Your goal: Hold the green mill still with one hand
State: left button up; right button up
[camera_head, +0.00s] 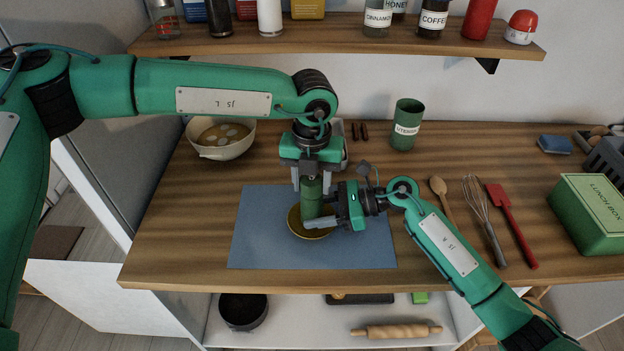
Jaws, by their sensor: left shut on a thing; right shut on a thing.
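The green mill (311,192) stands upright in the middle of the table, over a yellow-brown plate (314,234) on a blue mat (262,245). My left gripper (310,183) comes down from above and is shut on the top of the mill. My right gripper (318,218) comes in from the right and is shut on the mill's lower part. The grippers hide parts of the mill, and I cannot tell whether its bottom touches the plate.
A cream bowl (222,140) stands at the back left. A green utensil cup (406,125) stands behind. A wooden spoon (441,193), a whisk (482,215), a red spatula (512,225) and a green lunch box (592,213) lie to the right. A shelf (345,42) with jars hangs above.

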aim_at(311, 179)
pick_arm(q)
jog(key=m, duration=0.6)
jog(key=shift+m, duration=0.3)
jog(key=m, duration=0.5)
jog(key=shift+w+a+m, duration=0.1)
jog(key=shift+m, duration=0.3)
jog(key=shift+r, duration=0.1)
jog(key=o, duration=1)
notch_tip(311, 179, up, 12)
